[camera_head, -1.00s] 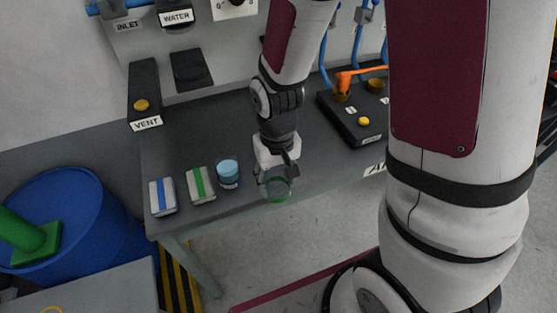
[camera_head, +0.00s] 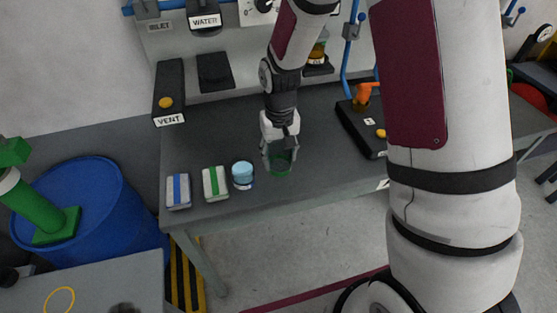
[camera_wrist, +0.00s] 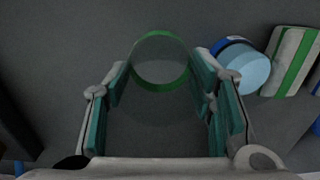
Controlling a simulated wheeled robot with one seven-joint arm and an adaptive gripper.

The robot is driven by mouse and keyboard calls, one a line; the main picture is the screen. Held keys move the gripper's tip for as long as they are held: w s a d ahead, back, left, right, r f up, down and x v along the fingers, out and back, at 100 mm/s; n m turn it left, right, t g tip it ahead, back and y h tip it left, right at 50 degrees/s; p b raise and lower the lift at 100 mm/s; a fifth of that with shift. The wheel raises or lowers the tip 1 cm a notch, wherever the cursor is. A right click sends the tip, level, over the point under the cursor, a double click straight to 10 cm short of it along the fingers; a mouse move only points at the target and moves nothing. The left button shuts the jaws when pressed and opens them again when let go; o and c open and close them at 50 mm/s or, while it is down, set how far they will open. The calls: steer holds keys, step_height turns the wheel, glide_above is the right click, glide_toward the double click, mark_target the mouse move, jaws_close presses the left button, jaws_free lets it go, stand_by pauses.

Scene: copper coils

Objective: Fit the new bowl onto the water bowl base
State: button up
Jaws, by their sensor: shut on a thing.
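My gripper (camera_head: 280,152) is shut on a clear bowl with a green rim (camera_head: 279,166), over the front part of the grey bench. In the wrist view the clear, green-rimmed bowl (camera_wrist: 160,62) sits between the teal-padded fingers of my gripper (camera_wrist: 163,80). I cannot tell how far it is above the bench. A black holder labelled WATER (camera_head: 204,20) is on the back panel, at the top edge of the head view; it appears to be the water bowl base, and its underside is hard to make out.
Left of my gripper stand a light-blue-topped pot (camera_head: 243,171), a green-striped block (camera_head: 215,183) and a blue-striped block (camera_head: 178,191). A VENT box (camera_head: 169,92) stands behind. A black box (camera_head: 361,128) with an orange handle is to the right. The mid-bench is clear.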

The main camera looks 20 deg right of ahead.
mark_target(278, 162)
steer(key=shift+w, duration=0.25)
steer(key=shift+w+f, duration=0.2)
steer(key=shift+f, duration=0.7)
steer(key=shift+w+f, duration=0.15)
steer(key=shift+f, duration=0.75)
steer(key=shift+f, duration=0.2)
steer(key=o, duration=1.2)
steer(key=shift+r, duration=0.1)
